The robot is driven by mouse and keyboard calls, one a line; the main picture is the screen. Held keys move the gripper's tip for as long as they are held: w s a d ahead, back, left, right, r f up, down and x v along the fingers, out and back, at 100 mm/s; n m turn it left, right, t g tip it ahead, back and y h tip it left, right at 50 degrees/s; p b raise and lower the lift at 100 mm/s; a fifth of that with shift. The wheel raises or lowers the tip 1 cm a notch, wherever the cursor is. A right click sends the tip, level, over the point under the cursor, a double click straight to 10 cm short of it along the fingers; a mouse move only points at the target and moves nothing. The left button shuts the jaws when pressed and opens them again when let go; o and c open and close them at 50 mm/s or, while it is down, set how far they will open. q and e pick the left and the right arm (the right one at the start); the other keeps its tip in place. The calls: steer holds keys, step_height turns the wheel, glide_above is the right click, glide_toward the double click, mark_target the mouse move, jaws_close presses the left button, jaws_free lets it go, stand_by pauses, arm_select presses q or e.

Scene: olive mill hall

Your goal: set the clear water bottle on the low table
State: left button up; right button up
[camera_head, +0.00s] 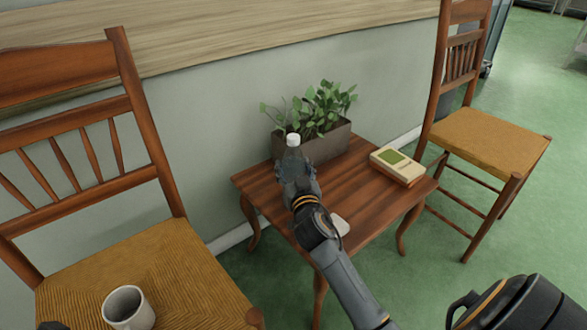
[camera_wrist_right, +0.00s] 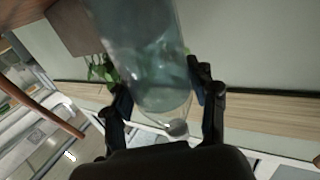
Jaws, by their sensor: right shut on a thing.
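The low table (camera_head: 352,186) is a small reddish-brown wooden table with curved legs, against the wall between two chairs. My right gripper (camera_head: 297,180) is over its left part, shut on the clear water bottle. The bottle's white cap (camera_head: 293,140) stands out above the fingers in the head view; the gripper hides most of its body. In the right wrist view the clear bottle (camera_wrist_right: 145,55) lies between the two dark fingers of my right gripper (camera_wrist_right: 165,98). The bottle looks roughly upright. I cannot tell whether its base touches the table.
A planter (camera_head: 330,143) with green leaves stands at the table's back, close behind the bottle. A small white object (camera_head: 340,225) is near the front edge, partly behind my arm. A mug (camera_head: 128,309) stands on the left chair.

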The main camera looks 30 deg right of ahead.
steer(key=shift+f, duration=0.1)
steer(key=o, duration=1.7)
steer(key=shift+c, duration=0.2)
